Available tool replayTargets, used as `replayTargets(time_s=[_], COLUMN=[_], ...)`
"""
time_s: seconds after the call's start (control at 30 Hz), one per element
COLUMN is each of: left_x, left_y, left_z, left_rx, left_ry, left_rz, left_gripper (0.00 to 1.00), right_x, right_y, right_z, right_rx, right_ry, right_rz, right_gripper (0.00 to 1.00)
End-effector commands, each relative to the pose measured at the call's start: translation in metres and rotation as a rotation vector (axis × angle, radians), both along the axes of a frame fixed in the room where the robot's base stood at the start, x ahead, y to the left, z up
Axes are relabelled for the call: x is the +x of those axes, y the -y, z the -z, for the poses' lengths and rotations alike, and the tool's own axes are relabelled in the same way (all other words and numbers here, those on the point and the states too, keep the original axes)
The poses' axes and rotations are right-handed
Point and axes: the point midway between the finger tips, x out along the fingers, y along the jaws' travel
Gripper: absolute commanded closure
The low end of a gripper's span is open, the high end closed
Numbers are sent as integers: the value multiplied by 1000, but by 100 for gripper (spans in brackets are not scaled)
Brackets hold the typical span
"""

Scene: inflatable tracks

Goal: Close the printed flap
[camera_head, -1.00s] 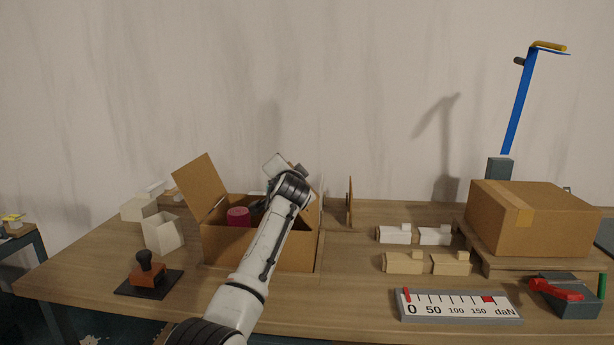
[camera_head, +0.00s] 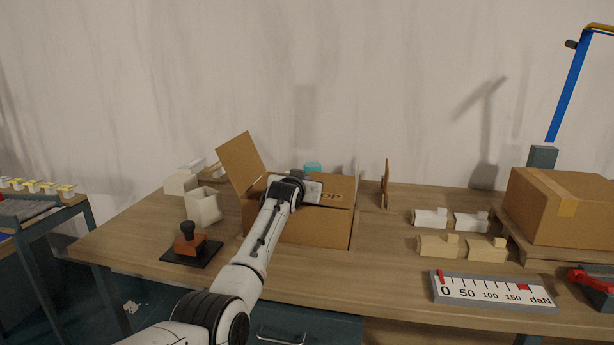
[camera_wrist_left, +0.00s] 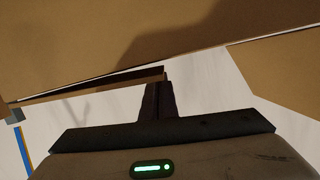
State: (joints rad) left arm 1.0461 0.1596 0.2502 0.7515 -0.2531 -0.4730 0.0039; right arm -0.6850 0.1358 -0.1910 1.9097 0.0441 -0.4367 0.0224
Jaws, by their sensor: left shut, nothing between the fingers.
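The open cardboard box (camera_head: 300,225) sits on the wooden table. Its printed flap (camera_head: 338,191) lies across the top opening, roughly level, with part of a dark printed word showing. My left gripper (camera_head: 312,192) is at the flap, shut and empty; the wrist hides the flap's left part. In the left wrist view the shut fingers (camera_wrist_left: 158,92) are close to the edge of a broad cardboard panel (camera_wrist_left: 110,45); I cannot tell if they touch it. Another flap (camera_head: 242,160) stands tilted up at the box's left. My right gripper is out of view.
A stamp (camera_head: 187,240) on a black pad and a white open container (camera_head: 203,207) stand left of the box. A thin upright panel (camera_head: 387,184), several small blocks (camera_head: 431,217), a scale plate (camera_head: 490,289) and a closed box (camera_head: 560,207) are to the right.

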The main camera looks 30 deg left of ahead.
Motion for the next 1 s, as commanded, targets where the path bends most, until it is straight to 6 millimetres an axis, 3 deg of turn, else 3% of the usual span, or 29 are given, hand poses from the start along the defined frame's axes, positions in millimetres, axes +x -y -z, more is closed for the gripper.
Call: replayTargets(time_s=[0.77, 1.0], left_x=[0, -1], left_y=[-2, -2], left_z=[12, -13], left_rx=[3, 5], left_ry=[-6, -3], left_rz=[1, 0], left_gripper=[100, 100], right_x=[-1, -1], right_y=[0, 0], right_z=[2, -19], right_rx=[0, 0], right_ry=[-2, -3], right_rz=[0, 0], right_gripper=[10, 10])
